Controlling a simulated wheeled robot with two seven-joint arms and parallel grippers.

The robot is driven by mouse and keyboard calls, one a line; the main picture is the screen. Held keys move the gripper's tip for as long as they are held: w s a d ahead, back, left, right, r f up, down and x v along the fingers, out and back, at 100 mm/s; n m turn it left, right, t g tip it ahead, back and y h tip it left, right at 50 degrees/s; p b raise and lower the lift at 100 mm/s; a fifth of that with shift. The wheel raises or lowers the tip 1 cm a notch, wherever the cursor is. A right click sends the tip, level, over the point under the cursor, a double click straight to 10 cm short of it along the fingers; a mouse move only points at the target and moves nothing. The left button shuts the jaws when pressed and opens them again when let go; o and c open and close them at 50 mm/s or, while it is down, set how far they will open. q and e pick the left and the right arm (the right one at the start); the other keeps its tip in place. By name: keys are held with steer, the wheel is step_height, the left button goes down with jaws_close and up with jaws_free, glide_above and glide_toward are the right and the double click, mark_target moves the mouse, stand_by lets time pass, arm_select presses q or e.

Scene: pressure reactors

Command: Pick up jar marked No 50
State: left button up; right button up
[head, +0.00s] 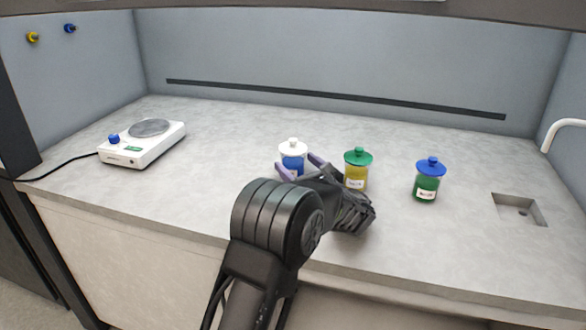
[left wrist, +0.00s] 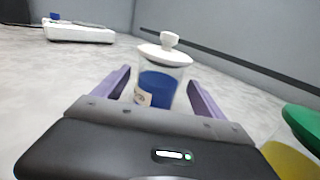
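Three lidded jars stand upright in a row on the bench. One has a white lid and blue contents (head: 292,160), one has a green lid and yellow contents (head: 357,168), and one has a blue lid and green contents (head: 428,182). Their labels are too small to read, so I cannot tell which is No 50. My left gripper (head: 301,167) is open at the white-lidded jar. In the left wrist view that jar (left wrist: 160,84) stands between the two purple fingers (left wrist: 160,92), with gaps visible beside it. My right gripper is not in view.
A white hotplate (head: 143,145) with a cable stands at the left of the bench (head: 220,130); it also shows in the left wrist view (left wrist: 78,31). A small sink (head: 519,209) and a white tap (head: 562,131) are at the right. The bench behind the jars is clear.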

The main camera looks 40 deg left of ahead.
arm_select(q)
steer(key=c, duration=1.7)
